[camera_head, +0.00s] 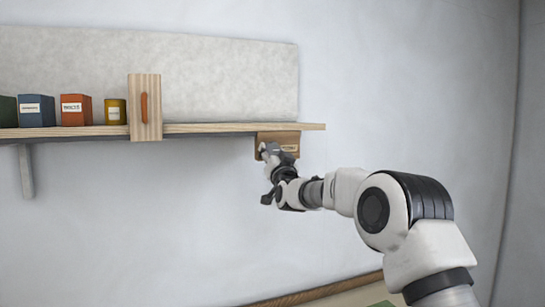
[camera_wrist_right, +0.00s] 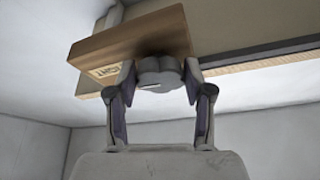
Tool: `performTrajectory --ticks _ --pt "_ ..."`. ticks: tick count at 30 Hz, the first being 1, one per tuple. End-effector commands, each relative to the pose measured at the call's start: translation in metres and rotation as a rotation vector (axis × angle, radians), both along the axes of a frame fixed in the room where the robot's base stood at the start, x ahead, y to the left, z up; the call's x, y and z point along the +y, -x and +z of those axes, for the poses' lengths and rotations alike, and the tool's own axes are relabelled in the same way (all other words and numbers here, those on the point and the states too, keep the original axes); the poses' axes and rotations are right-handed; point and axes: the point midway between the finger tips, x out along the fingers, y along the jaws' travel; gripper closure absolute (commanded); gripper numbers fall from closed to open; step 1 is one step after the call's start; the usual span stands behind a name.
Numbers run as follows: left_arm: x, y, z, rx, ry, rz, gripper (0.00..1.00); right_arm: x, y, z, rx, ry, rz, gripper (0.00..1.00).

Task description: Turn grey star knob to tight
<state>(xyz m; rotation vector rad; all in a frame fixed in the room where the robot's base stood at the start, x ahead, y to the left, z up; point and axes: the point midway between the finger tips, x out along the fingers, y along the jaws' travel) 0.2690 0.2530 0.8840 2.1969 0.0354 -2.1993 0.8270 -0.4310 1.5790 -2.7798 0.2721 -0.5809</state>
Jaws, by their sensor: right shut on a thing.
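The grey star knob (camera_wrist_right: 160,74) sits under the wooden block at the right end of the shelf, between the fingers of my right gripper (camera_wrist_right: 160,92) in the right wrist view. The fingers are shut on its sides. A thin pale mark shows on the knob's face. In the head view my right gripper (camera_head: 270,172) reaches up to the wooden block (camera_head: 279,140), and the knob is mostly hidden by it. A small label (camera_wrist_right: 106,72) shows on the block, too blurred to read surely. My left gripper is in neither view.
The wooden shelf (camera_head: 215,128) runs left from the block. An upright wooden piece with an orange handle (camera_head: 144,107) crosses the shelf edge.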

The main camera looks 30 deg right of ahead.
Motion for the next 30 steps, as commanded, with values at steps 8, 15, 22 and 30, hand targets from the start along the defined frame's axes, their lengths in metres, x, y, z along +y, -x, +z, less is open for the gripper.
performTrajectory --ticks 8,15,22,30 --pt "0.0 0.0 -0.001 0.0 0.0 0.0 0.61 0.0 0.0 0.001 -0.002 -0.009 0.0 0.44" --pt "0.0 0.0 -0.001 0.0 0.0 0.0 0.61 0.0 0.0 0.001 -0.002 -0.008 0.0 0.44" --pt "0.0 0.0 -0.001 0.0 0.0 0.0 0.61 0.004 0.015 -0.005 -0.001 -0.009 0.001 0.44" --pt "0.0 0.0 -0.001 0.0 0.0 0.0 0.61 0.019 0.072 -0.028 0.0 -0.011 0.002 0.44"
